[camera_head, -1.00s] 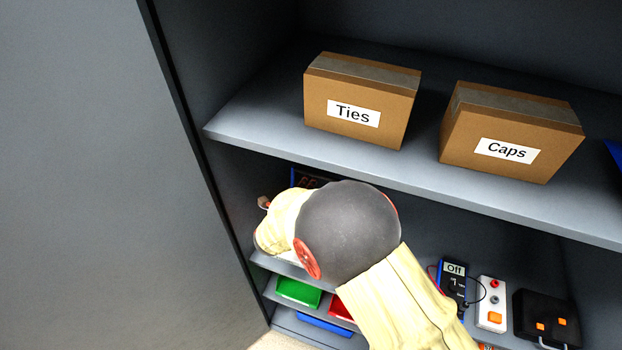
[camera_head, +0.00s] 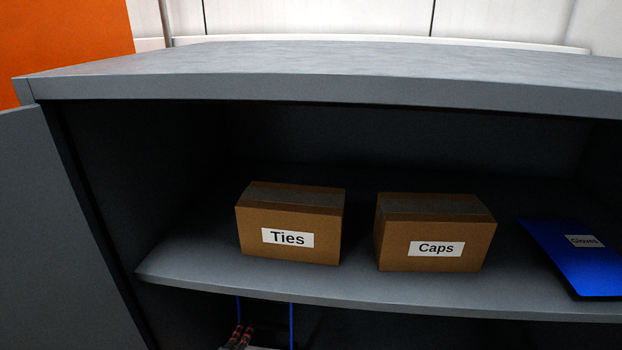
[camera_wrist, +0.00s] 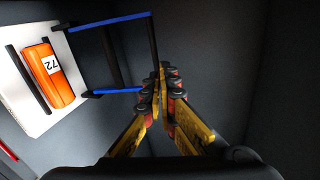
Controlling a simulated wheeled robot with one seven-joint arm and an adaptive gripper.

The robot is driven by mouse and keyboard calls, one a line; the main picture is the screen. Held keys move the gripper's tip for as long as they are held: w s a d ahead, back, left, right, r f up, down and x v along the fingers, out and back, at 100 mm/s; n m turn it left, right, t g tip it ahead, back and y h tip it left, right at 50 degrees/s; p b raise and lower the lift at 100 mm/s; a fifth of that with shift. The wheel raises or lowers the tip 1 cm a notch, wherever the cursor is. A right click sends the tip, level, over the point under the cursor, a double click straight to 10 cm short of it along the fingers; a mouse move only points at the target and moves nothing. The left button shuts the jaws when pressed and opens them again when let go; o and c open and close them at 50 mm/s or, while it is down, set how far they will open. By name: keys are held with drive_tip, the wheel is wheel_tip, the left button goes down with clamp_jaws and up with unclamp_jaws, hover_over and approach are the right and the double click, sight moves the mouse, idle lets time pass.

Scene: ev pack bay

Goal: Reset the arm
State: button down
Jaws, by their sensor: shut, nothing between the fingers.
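My gripper (camera_wrist: 161,80) shows in the wrist view with its yellow fingers together and nothing between them. It points into the dark grey inside of the cabinet. A blue-edged black frame (camera_wrist: 122,17) is just left of the fingertips. In the head view, a small dark red striped part (camera_head: 238,337) shows at the bottom edge, below the upper shelf. It may be my fingers, but I cannot tell for sure. The rest of my arm is out of the head view.
The upper shelf (camera_head: 190,275) holds a Ties box (camera_head: 288,222), a Caps box (camera_head: 434,232) and a blue Gloves bin (camera_head: 570,262). The open door (camera_head: 55,230) stands at left. An orange item marked 72 (camera_wrist: 60,85) lies on a white plate (camera_wrist: 20,95).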

drive_tip(key=s+d+f+m+g+h, duration=0.2)
drive_tip(key=s+d+m+g, duration=0.15)
drive_tip(key=d+m, duration=0.4)
drive_tip(key=s+d+f+m+g+h, duration=0.2)
drive_tip(key=s+d+m, duration=0.25)
drive_tip(key=m, duration=0.55)
drive_tip(key=s+d+r+m+g+y+b, duration=0.1)
drive_tip(key=s+d+m+b, duration=0.3)
drive_tip(key=d+m, duration=0.4)
drive_tip(key=s+d+r+m+g+y+b, duration=0.1)
drive_tip(key=s+d+m+b, duration=0.4)
drive_tip(key=m, duration=1)
drive_tip(key=s+d+r+m+g+y+b, duration=0.1)
drive_tip(key=s+d+r+m+y+b, duration=0.2)
drive_tip(key=d+m+b, duration=0.4)
drive_tip(key=s+d+r+m, duration=0.1)
drive_tip(key=d+m, duration=0.3)
drive_tip(key=d, duration=0.2)
drive_tip(key=shift+s+r+b, duration=0.2)
drive_tip(key=shift+s+b, duration=0.1)
drive_tip(key=shift+b, duration=0.05)
